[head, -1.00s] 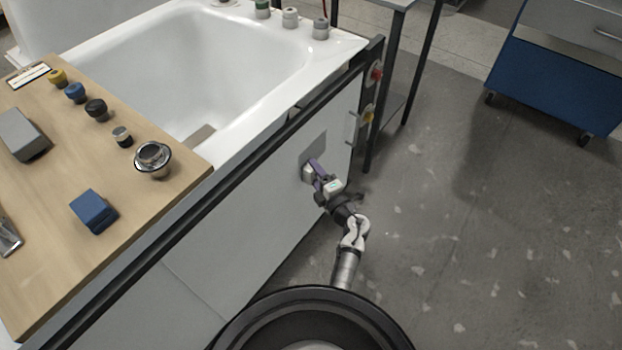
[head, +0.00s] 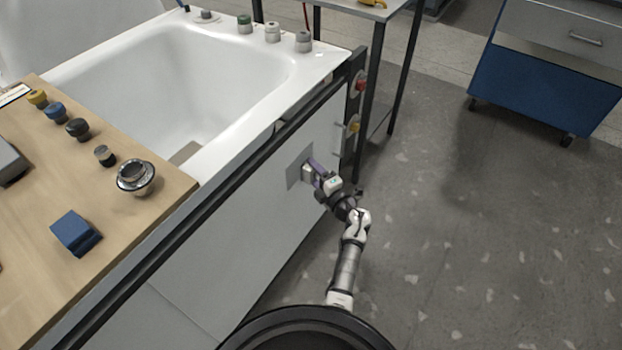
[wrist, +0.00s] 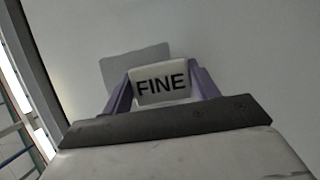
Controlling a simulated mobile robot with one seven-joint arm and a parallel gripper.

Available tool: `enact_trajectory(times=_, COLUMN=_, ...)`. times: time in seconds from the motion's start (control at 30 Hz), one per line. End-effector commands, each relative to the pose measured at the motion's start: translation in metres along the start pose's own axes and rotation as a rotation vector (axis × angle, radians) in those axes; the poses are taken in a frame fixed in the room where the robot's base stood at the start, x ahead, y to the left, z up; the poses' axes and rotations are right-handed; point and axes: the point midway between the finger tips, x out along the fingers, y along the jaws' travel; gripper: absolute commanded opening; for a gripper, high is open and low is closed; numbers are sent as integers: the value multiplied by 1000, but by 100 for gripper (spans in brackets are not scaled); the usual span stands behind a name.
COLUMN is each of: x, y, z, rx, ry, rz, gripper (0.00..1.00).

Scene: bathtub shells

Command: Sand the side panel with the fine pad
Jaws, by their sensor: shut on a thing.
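The white side panel (head: 235,235) of the tub runs below the dark rail. It bears a darker grey patch (head: 293,172), also in the wrist view (wrist: 128,62). My gripper (head: 315,172) is at the panel, its purple fingers shut on the pale fine pad (head: 307,174). In the wrist view the pad (wrist: 162,83) reads "FINE" and sits between the fingers (wrist: 160,92), overlapping the patch's lower right part. The pad's working face is hidden; I cannot tell for sure whether it touches the panel.
A wooden board (head: 110,215) across the tub (head: 200,85) holds a blue block (head: 75,232), a chrome drain fitting (head: 135,178) and several knobs. A red button (head: 361,84) and a yellow one (head: 353,125) sit at the panel's far end. A blue cabinet (head: 540,85) stands far right; the floor between is clear.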

Motion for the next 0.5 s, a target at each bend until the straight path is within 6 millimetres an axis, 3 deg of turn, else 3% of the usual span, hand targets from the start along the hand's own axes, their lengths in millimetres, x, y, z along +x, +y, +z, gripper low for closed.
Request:
enact_trajectory(times=0.2, x=5, y=0, z=14, rx=0, ry=1, rz=0, gripper=42)
enact_trajectory(times=0.5, x=5, y=2, z=5, rx=3, ry=2, rz=0, gripper=42)
